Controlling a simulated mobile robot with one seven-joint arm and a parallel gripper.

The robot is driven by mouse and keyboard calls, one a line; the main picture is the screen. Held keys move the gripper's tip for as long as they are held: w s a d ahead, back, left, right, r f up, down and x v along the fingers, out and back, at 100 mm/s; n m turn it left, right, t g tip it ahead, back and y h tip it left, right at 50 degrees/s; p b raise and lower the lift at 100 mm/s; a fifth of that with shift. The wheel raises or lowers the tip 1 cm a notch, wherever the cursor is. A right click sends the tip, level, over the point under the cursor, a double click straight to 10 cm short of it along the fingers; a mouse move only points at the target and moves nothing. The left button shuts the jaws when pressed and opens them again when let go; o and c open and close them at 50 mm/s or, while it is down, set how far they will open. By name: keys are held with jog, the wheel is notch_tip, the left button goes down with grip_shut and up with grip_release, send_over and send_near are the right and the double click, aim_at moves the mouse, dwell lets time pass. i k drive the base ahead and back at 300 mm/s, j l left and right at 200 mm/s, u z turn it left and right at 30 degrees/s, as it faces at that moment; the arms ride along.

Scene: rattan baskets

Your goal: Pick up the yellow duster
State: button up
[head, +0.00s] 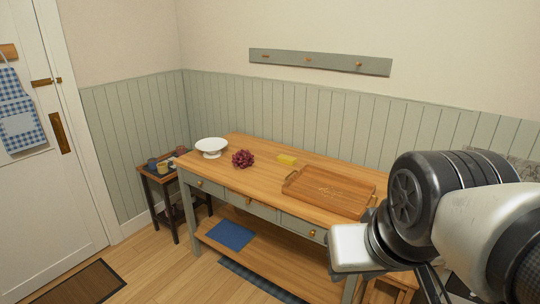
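My arm fills the right side of the head view, in front of the table's right end. My gripper's fingers do not show.
A white footed dish (211,146) stands at the table's left end. A small dark side table (174,183) with cups is to the left. A blue cloth (231,235) lies on the lower shelf. A peg rail hangs on the wall. Floor is clear at front left, except for a brown mat (80,284).

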aim_at(290, 160)
jog(key=i+j+z, duration=0.15)
jog(key=z, duration=0.2)
jog(key=i+j+z, duration=0.15)
jog(key=z, duration=0.2)
jog(key=i+j+z, duration=0.1)
jog(key=j, duration=0.25)
jog(key=i+j+z, duration=0.15)
jog(key=i+j, duration=0.15)
jog(key=i+j+z, duration=0.1)
jog(key=j, duration=0.3)
jog(key=i+j, duration=0.15)
jog(key=j, duration=0.2)
jog(key=i+j, duration=0.15)
jog(key=j, duration=0.2)
jog(key=i+j, duration=0.15)
jog(key=j, duration=0.2)
jog(key=i+j+z, duration=0.1)
jog(key=j, duration=0.25)
jog(key=i+j, duration=0.2)
jog(key=j, duration=0.15)
jog(key=i+j, duration=0.15)
jog(key=j, duration=0.2)
jog(key=i+j, duration=0.15)
jog(key=j, duration=0.25)
